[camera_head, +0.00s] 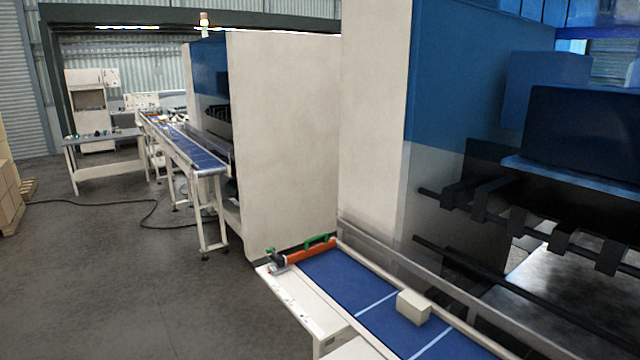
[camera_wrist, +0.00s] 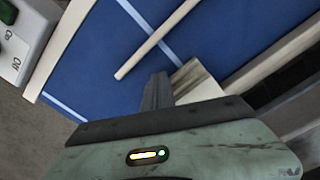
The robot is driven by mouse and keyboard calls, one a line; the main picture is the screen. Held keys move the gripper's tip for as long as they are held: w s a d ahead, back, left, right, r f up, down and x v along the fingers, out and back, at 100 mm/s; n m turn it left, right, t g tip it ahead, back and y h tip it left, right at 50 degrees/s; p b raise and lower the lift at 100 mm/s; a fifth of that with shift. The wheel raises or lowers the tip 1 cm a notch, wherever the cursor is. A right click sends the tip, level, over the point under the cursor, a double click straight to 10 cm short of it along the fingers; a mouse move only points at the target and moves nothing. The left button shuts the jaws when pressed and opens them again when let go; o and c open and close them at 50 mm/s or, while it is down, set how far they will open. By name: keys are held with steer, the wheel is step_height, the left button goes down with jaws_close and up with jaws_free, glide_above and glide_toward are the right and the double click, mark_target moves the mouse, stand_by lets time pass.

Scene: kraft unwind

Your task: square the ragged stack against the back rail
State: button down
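The stack is a small cream block (camera_head: 413,306) on the blue belt (camera_head: 345,283), near two white cross lines. In the wrist view the stack (camera_wrist: 197,82) shows layered edges, just right of my gripper's dark finger. The back rail (camera_head: 400,266) is a long grey metal strip along the belt's right side; a pale rail (camera_wrist: 275,55) shows right of the stack in the wrist view, with a gap between. My gripper (camera_wrist: 157,92) points at the belt beside the stack; only one finger shape shows clearly, so its opening is unclear. My gripper is not in the head view.
An orange roller with green handles (camera_head: 308,251) lies at the belt's far end. A pale bar (camera_wrist: 155,40) crosses over the belt in the wrist view. A control box with a green button (camera_wrist: 14,38) stands at upper left. The machine (camera_head: 530,190) borders the belt's right.

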steer(key=shift+w+d, duration=0.6)
steer(key=shift+d, duration=0.25)
stand_by(1.6)
steer(key=shift+s+a, duration=0.1)
steer(key=shift+a, duration=0.05)
steer(key=shift+s+a, duration=0.5)
steer(key=shift+a, duration=0.2)
step_height(320, 180, up, 9)
steer(key=p, duration=0.9)
